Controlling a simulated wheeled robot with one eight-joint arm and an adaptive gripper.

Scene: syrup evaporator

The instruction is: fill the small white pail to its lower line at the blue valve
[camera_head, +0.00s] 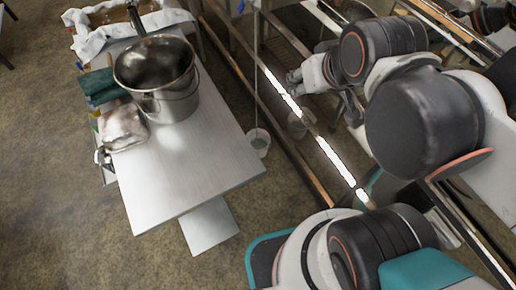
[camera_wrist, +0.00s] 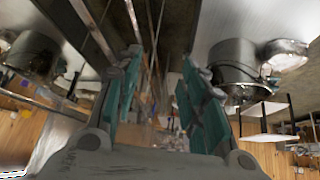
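A small whitish pail (camera_head: 259,142) with a greenish-grey inside shows beside the right edge of the metal table in the head view. A thin pale line runs up from it. I cannot make out its lines or its contents. A small blue part (camera_head: 241,5), perhaps the blue valve, is cut by the top edge. My gripper (camera_head: 318,95) is right of the pail and apart from it, above the long rails. In the wrist view my gripper (camera_wrist: 160,60) has its two teal-padded fingers wide apart, with nothing between them. I cannot pick out the pail in the wrist view.
The metal table (camera_head: 185,190) holds a large steel pot (camera_head: 168,103), dark green cloth (camera_head: 98,86) and a crumpled shiny bundle (camera_head: 123,127). A tray with white cloth (camera_head: 90,45) is at the back. Long rails (camera_head: 335,160) run beneath my arm.

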